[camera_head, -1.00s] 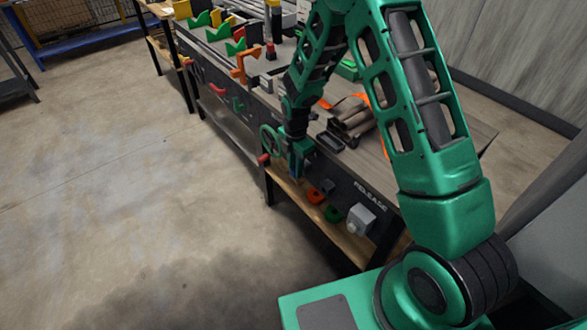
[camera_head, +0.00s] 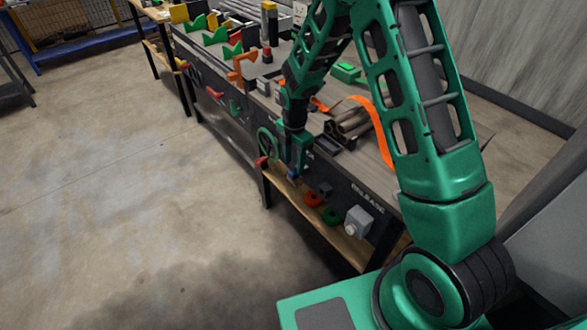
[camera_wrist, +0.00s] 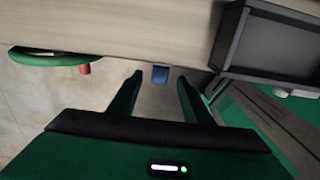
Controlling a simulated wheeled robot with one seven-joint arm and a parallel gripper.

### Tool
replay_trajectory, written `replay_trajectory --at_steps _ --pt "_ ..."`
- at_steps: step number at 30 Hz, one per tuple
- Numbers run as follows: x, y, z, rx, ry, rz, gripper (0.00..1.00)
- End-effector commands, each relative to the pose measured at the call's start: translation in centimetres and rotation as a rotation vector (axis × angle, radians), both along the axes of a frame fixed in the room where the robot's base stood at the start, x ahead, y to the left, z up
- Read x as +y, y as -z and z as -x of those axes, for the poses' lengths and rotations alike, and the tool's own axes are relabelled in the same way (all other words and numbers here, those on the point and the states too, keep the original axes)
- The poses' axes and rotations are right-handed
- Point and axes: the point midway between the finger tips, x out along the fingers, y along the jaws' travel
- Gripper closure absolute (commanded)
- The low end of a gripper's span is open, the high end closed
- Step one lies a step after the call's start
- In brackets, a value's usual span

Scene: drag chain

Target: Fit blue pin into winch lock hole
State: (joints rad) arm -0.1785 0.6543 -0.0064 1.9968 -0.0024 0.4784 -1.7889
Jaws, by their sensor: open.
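The blue pin (camera_wrist: 160,74) shows in the wrist view as a small blue block at the edge of the bench top, just beyond and between my fingertips. In the head view it is a small blue spot (camera_head: 293,174) just below my gripper (camera_head: 294,158), at the bench's front face. My gripper (camera_wrist: 160,80) is open, with a gap on both sides of the pin. The green handwheel (camera_head: 268,143) with a red handle (camera_head: 262,161) is left of my gripper; it also shows in the wrist view (camera_wrist: 50,57). I cannot make out the winch lock hole.
A black tray (camera_wrist: 270,45) is at the right in the wrist view. Red (camera_head: 313,199) and green (camera_head: 331,215) knobs and a grey box (camera_head: 359,221) are on the front panel. Tubes (camera_head: 350,122) and an orange strap (camera_head: 374,124) lie behind my gripper. The floor at the left is clear.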

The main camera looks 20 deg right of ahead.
Motion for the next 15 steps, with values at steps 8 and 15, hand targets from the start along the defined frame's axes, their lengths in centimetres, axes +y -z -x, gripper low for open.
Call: replay_trajectory --at_steps 8,15 --pt "0.0 -5.0 -0.1 -0.002 0.0 0.0 0.56" --pt "0.0 -6.7 -0.1 0.001 0.0 0.0 0.56"
